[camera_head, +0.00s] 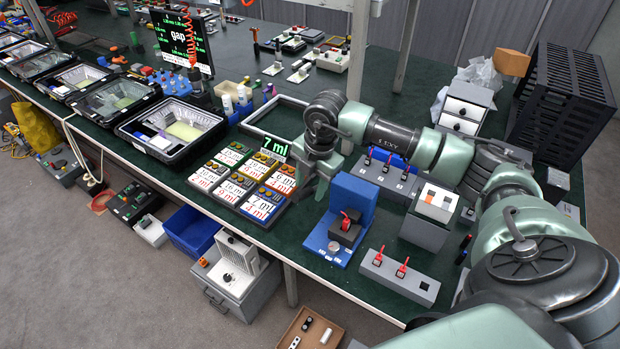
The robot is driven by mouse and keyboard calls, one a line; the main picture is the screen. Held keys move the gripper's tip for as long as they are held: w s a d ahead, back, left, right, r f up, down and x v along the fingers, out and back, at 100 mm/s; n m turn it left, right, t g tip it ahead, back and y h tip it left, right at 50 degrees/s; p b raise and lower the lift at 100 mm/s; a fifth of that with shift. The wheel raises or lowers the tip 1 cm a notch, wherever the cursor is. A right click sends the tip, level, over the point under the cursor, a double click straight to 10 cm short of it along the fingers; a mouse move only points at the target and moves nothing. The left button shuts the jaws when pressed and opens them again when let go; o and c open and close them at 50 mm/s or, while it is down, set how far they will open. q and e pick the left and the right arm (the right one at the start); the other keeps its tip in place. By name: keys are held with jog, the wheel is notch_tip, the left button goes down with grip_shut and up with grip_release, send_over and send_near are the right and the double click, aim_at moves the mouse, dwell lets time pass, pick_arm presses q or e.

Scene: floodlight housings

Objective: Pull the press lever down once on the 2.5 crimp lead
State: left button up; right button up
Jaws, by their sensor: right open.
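A blue press-like stand (354,195) with a blue base plate stands near the front edge of the green table. A dark block with a red-topped part (345,222) sits on its base; I take this for the press and its lever, but the lever is small and hard to make out. I cannot pick out a lead marked 2.5. My right gripper (309,188) is open, pointing down just left of the blue stand and apart from the red part. Nothing shows between its fingers. My left gripper is not in view.
Labelled cards (232,181) lie left of the gripper, by a green "7 ml" display (275,147). A grey box (431,217) and black crate (563,95) stand at right.

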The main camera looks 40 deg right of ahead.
aim_at(310, 190)
jog(key=f, duration=0.3)
jog(key=f+p, duration=0.1)
jog(key=shift+w+a+f, duration=0.15)
jog(key=shift+w+f, duration=0.1)
jog(key=shift+w, duration=0.05)
jog(key=shift+w+f, duration=0.1)
jog(key=shift+f, duration=0.35)
grip_shut()
jog(key=c, duration=0.7)
grip_release()
grip_shut()
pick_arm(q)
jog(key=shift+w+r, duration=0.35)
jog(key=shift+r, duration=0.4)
